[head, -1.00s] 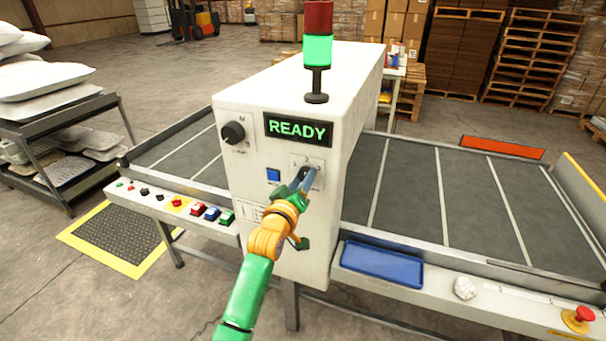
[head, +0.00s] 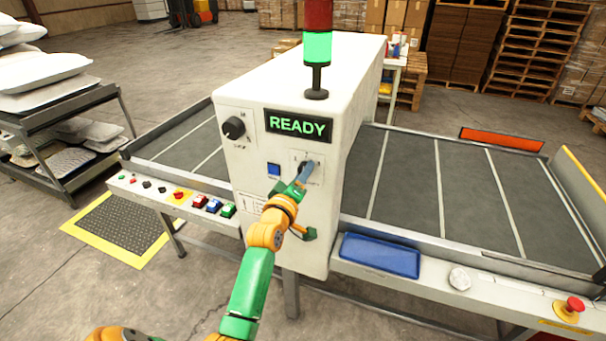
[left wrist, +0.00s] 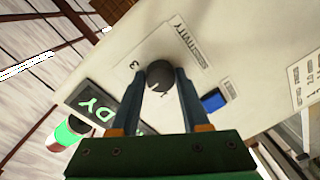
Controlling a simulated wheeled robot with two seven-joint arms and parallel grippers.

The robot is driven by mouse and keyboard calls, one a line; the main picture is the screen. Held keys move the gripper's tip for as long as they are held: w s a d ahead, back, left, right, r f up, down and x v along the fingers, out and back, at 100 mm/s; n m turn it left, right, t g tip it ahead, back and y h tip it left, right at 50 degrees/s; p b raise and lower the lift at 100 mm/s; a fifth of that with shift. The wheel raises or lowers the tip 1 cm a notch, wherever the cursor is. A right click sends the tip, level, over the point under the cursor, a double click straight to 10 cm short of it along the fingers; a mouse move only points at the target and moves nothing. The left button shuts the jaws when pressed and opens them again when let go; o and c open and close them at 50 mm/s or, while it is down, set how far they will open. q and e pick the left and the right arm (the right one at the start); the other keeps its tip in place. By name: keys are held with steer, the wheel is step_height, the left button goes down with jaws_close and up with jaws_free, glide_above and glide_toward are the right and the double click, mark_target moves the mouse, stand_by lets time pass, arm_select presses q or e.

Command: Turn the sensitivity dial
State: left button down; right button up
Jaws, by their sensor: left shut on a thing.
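The sensitivity dial (left wrist: 161,75) is a dark round knob on the white front panel of the machine. In the left wrist view the label SENSITIVITY (left wrist: 190,41) and a figure 3 show beside it. My left gripper (head: 304,170) reaches the panel below the READY display (head: 298,127). In the left wrist view its two blue-grey fingers (left wrist: 160,80) stand on either side of the dial and are shut on it. In the head view the fingers mostly hide the dial. My right gripper is in neither view.
Another black knob (head: 234,128) sits at the panel's upper left. A blue square button (head: 274,169) lies left of my gripper. A blue tray (head: 380,255) lies on the right ledge. Small coloured buttons line the left ledge. A red emergency button (head: 574,305) stands at far right.

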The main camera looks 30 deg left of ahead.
arm_select(q)
steer(key=shift+c, duration=1.9)
jaws_free()
steer(key=shift+s, duration=0.1)
steer(key=v, duration=0.7)
steer(key=shift+b, duration=0.45)
